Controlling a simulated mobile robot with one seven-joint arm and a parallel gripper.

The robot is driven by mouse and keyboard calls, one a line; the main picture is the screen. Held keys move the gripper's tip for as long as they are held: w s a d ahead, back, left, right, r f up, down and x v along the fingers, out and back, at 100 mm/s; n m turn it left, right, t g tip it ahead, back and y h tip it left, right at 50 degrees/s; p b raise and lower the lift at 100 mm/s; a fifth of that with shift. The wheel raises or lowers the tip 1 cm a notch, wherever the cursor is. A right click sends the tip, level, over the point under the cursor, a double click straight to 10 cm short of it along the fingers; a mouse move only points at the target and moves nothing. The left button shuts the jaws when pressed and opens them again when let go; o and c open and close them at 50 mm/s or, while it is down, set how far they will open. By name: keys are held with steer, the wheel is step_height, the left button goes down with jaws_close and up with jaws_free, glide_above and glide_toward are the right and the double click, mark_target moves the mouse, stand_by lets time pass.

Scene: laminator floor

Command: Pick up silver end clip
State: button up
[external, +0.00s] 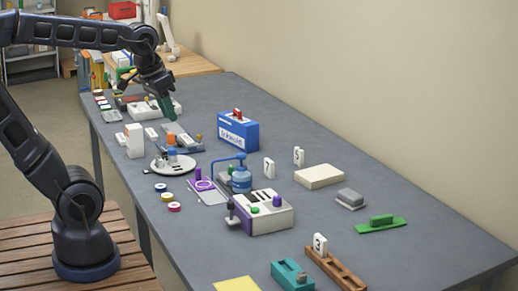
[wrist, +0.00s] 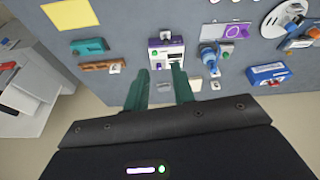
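A small silver-grey block on a pale base (external: 350,197), possibly the silver end clip, lies on the right part of the grey table. I cannot tell for certain that it is the clip. My gripper (external: 167,107) is over the far end of the table, far from this block. Its two green fingers (wrist: 161,88) are apart with nothing held between them.
Several small items crowd the far end.

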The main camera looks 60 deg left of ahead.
steer(key=w+a+n+g, duration=0.2)
steer(key=w+a+n, duration=0.3)
steer(key=w+a, duration=0.55)
steer(key=n+g+h, duration=0.2)
steer(key=n+h, duration=0.3)
steer(key=n, duration=0.6)
glide_above(159, 158)
steer(key=a, duration=0.5)
step_height(159, 158, down, 24)
steer(key=shift+y, duration=0.3)
steer(key=x, duration=1)
steer(key=shift+w+d, duration=0.1)
steer(key=shift+d, duration=0.1)
jaws_close()
